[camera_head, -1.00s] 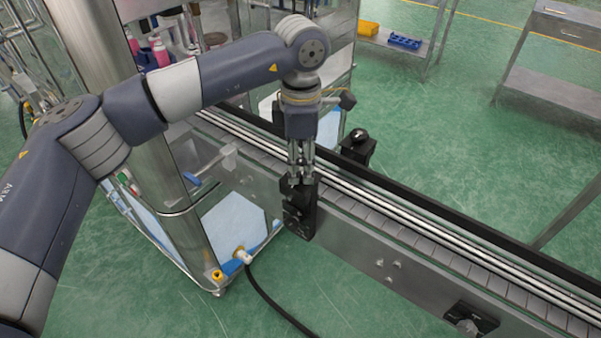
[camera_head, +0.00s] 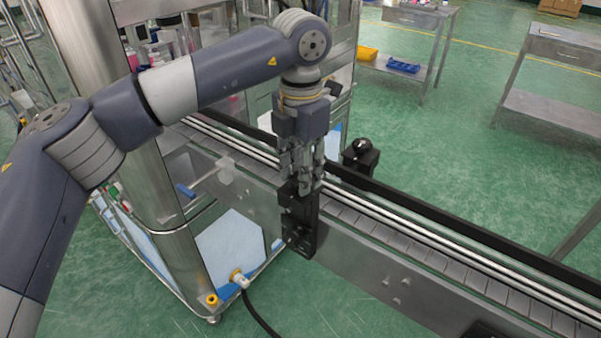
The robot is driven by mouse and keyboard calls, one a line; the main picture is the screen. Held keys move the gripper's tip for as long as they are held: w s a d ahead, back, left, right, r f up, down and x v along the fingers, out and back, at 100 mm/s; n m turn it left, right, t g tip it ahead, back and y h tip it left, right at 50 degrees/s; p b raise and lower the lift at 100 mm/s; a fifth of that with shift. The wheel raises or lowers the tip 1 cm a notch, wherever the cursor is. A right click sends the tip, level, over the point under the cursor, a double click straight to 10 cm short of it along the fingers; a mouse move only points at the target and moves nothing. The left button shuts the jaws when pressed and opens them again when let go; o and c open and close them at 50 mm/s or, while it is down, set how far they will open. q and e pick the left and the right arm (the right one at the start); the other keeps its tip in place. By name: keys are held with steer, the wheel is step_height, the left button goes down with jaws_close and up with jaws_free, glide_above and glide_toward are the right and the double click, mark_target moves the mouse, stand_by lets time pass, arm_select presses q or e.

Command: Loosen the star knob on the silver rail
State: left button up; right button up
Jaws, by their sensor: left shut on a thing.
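The silver rail (camera_head: 400,237) runs along the conveyor, from the machine frame to the lower right. My left gripper (camera_head: 303,190) points down over the black bracket (camera_head: 298,225) on the near side of the conveyor. Its fingers are shut on the star knob at the top of this bracket. The knob is mostly hidden between the fingers, so its shape cannot be made out. My right gripper is not in view.
The conveyor's side plate (camera_head: 385,285) extends to the lower right. A steel machine frame with a thick post (camera_head: 120,110) stands at the left. A black hose (camera_head: 262,318) hangs below. Steel tables (camera_head: 570,50) stand at the back, with open green floor between.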

arm_select(q)
steer(key=shift+r, duration=0.15)
stand_by(0.3)
steer(key=o, duration=1.1)
step_height(320, 180, up, 12)
steer(key=shift+f, duration=0.1)
